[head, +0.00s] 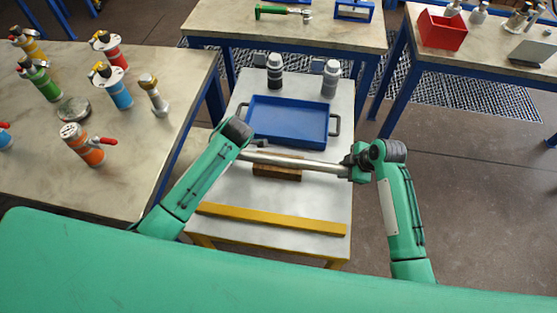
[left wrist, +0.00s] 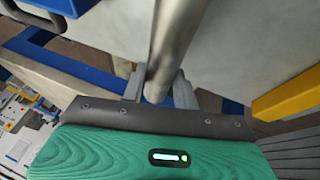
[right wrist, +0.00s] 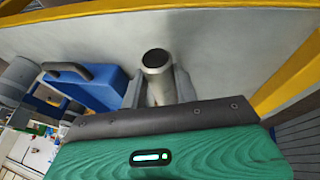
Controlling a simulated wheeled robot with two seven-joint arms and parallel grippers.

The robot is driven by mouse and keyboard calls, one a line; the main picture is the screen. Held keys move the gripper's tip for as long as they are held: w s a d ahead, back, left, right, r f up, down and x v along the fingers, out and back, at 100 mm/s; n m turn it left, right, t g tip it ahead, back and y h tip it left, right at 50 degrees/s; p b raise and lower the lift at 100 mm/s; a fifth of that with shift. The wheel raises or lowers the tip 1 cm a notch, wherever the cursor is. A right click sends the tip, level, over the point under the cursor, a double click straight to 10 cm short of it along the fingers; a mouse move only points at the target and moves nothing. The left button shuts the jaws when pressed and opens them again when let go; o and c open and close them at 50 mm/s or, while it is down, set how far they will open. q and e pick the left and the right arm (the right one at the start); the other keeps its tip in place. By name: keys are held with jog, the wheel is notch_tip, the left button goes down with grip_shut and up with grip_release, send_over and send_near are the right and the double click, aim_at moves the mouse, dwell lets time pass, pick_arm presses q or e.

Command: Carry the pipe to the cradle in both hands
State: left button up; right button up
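The pipe (head: 300,163), a grey metal tube, lies nearly level across the cart in the head view. It passes over the brown wooden cradle (head: 277,173); I cannot tell whether it touches it. My left gripper (head: 243,150) is at the pipe's left end, partly hidden by its arm; the left wrist view shows its fingers closed around the pipe (left wrist: 172,45). My right gripper (head: 350,168) is at the right end; in the right wrist view its fingers lie against both sides of the pipe (right wrist: 157,75), whose open end sticks out beyond them.
A blue tray (head: 288,140) with handles sits behind the pipe, with two grey-topped bottles (head: 274,72) beyond. A yellow bar (head: 270,219) lies along the cart's front. The left table (head: 130,185) holds several coloured vessels. A red bin (head: 441,30) stands on the right table.

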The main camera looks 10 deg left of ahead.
pick_arm(q)
grip_shut()
pick_arm(e)
grip_shut()
pick_arm(q)
jog(key=shift+r, duration=0.1)
pick_arm(e)
jog(key=shift+r, duration=0.15)
